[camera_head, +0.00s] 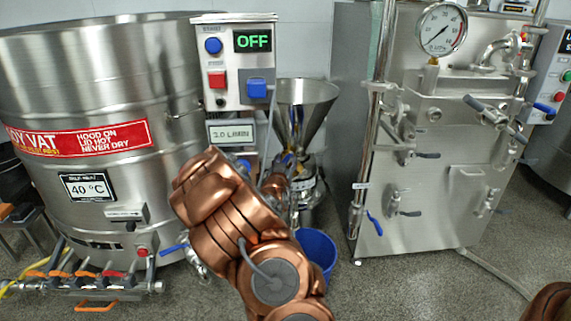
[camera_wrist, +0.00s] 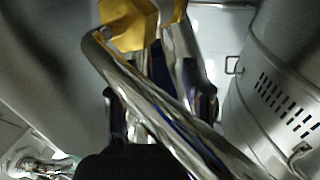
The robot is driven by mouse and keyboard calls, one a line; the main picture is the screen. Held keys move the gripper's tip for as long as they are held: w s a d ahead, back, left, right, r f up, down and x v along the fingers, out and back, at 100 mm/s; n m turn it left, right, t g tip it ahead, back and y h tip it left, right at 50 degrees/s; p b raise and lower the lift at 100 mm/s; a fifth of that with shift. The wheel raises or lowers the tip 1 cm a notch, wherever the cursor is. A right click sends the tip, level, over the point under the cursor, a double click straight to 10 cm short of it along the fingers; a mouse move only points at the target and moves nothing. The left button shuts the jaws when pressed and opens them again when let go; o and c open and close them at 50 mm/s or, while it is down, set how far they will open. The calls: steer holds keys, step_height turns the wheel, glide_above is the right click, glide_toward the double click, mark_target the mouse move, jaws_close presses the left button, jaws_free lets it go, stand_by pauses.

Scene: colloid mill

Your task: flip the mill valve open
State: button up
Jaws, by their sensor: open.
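The mill, with its steel funnel hopper (camera_head: 309,97), stands behind my copper arm in the head view. Its lower body (camera_head: 312,205) is partly covered by the arm. A small blue part shows below the hopper; I cannot tell whether it is the valve handle. My gripper is at the mill, mostly hidden by my arm in the head view. In the wrist view my gripper (camera_wrist: 160,95) is open, its dark fingers apart. A shiny steel pipe (camera_wrist: 150,100) runs diagonally across the view, overlapping them; contact cannot be told. Yellow parts (camera_wrist: 130,24) show at the top.
A control box (camera_head: 235,65) reading OFF stands above left of the mill. A large steel vat (camera_head: 95,110) fills the left. A blue bucket (camera_head: 318,250) sits on the floor by my arm. A steel machine with a gauge and handles (camera_head: 440,150) stands right.

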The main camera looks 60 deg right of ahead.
steer(key=shift+w+d, duration=0.25)
steer(key=shift+d, duration=0.05)
jaws_close()
stand_by(0.4)
steer(key=shift+w+a, duration=0.1)
